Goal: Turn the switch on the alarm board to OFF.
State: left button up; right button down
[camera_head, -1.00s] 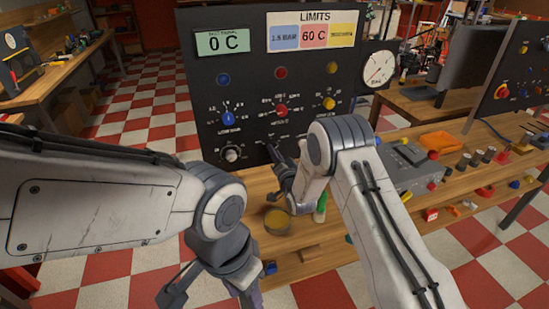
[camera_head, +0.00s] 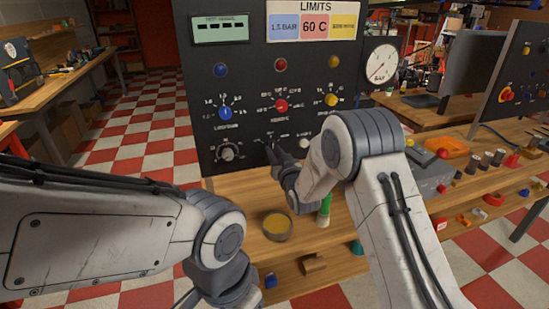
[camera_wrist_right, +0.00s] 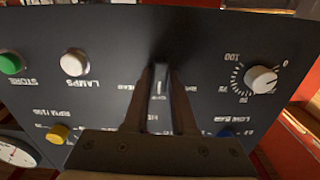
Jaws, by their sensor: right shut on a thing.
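The black alarm board (camera_head: 262,60) stands upright on the wooden bench. My right gripper (camera_head: 270,148) is at its lower middle in the head view. In the right wrist view, which shows the board upside down, the two dark fingers (camera_wrist_right: 161,90) are shut on a narrow grey switch lever (camera_wrist_right: 160,85). The fingers hide most of the switch and parts of its labels, so I cannot read its setting. The board's display (camera_head: 220,28) shows dashes. My left gripper (camera_head: 190,300) is low at the picture's bottom edge, mostly cut off; its jaws cannot be judged.
Near the switch are a white knob (camera_wrist_right: 261,79), a white button (camera_wrist_right: 74,62) and a green button (camera_wrist_right: 11,62). Blue, red (camera_head: 281,105) and yellow knobs sit above. A round tin (camera_head: 277,225) and a green-handled thing (camera_head: 324,210) stand on the bench below.

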jog(key=shift+n, duration=0.3)
jog(key=c, duration=0.7)
grip_release()
jog(key=b+v, duration=0.2)
jog(key=v, duration=0.8)
jog(key=shift+s+r, duration=0.1)
jog(key=shift+s, duration=0.15)
